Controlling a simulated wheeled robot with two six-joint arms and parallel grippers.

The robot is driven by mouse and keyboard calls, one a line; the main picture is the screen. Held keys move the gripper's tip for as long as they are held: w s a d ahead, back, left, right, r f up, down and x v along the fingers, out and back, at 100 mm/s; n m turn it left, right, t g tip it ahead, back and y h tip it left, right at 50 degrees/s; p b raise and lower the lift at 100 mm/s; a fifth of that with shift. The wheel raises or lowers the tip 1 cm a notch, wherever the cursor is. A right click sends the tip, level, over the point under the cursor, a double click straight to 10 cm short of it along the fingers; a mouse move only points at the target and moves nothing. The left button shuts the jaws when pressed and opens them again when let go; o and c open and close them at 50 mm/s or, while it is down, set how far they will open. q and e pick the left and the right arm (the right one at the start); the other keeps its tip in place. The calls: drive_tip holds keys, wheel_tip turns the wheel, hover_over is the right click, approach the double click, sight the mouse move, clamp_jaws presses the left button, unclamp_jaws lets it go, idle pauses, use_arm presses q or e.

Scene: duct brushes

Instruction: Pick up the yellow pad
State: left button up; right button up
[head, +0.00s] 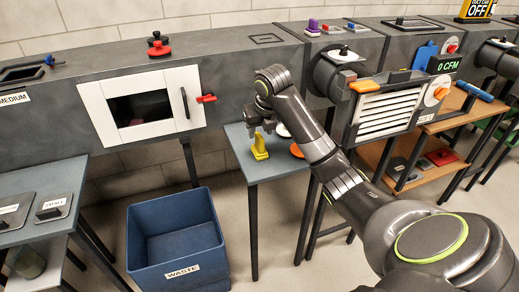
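The yellow pad (259,153) stands on the small blue-grey table (277,171), near its left edge; it has a wide base and a narrower upright part. My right gripper (260,132) points down just above the yellow pad. Its two fingers look apart, with the top of the pad below or between them; I cannot tell whether they touch it. My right arm comes in from the lower right. My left gripper is not in view.
An orange disc (297,151) and a white round piece (283,130) lie beside the pad, partly behind my arm. A blue waste bin (176,245) stands on the floor to the left. The grey duct (228,84) with a white-framed hatch (112,100) runs behind the table.

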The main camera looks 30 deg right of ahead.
sight(260, 137)
drive_tip(key=x, duration=0.4)
drive_tip(key=shift+s+a+f+b, duration=0.1)
drive_tip(key=shift+s+f+b, duration=0.1)
drive_tip(key=shift+b, duration=0.1)
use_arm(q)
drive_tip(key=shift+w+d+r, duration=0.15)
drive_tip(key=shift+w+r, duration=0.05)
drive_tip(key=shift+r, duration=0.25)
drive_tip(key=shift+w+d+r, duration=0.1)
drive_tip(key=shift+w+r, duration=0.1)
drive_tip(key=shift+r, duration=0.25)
use_arm(e)
clamp_jaws()
